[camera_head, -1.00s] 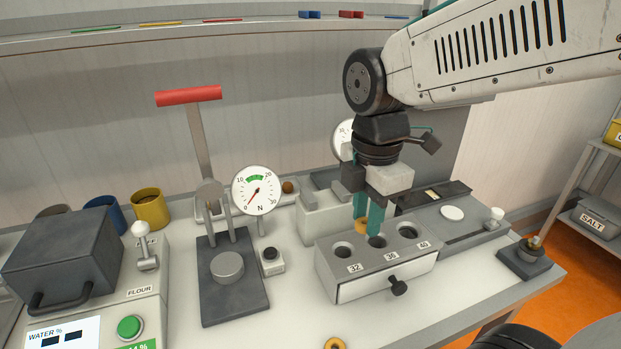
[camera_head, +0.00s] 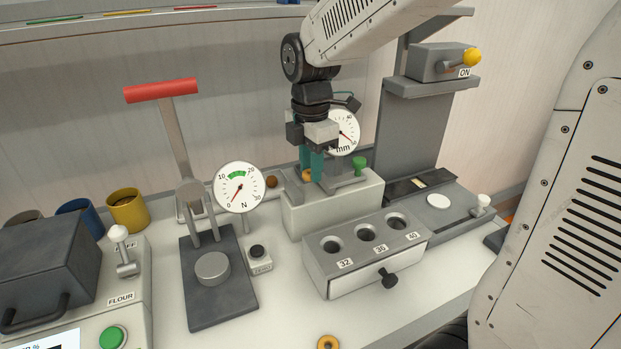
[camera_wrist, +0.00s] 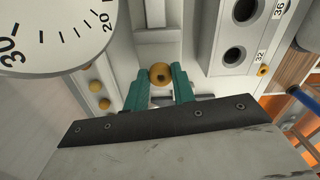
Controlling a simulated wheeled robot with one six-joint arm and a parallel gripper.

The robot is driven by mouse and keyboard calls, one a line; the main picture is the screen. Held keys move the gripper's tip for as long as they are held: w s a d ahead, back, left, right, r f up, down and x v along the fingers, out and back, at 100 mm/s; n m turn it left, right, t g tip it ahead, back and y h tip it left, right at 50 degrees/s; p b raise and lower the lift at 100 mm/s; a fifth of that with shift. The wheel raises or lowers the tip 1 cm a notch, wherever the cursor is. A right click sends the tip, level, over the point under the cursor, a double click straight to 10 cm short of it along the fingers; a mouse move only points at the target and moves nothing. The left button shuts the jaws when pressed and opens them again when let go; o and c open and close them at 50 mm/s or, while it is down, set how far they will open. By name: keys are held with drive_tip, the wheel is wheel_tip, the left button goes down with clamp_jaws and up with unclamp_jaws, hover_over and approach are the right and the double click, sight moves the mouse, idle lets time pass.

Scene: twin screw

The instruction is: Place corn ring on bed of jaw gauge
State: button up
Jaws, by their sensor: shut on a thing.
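The corn ring (camera_head: 307,176) is a small orange-yellow ring held between the teal fingertips of my gripper (camera_head: 312,176). The wrist view shows the ring (camera_wrist: 160,74) at the tips of my gripper (camera_wrist: 160,84), which is shut on it. The jaw gauge (camera_head: 345,205) is a pale block with grey jaws, a green knob (camera_head: 360,163) and a round mm dial (camera_head: 345,133) behind. My gripper is over the left part of its bed. I cannot tell whether the ring touches the bed, as the fingers hide part of it.
A grey block with holes marked 32, 36 and 40 (camera_head: 345,262) stands in front of the gauge. Another orange ring (camera_head: 328,342) lies at the front of the table. A press with a red handle (camera_head: 162,91) and N dial (camera_head: 238,187) stands left.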

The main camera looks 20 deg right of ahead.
drive_tip(key=shift+f, duration=1.75)
drive_tip(key=shift+f, duration=0.1)
drive_tip(key=o, duration=0.7)
drive_tip(key=shift+o, duration=0.2)
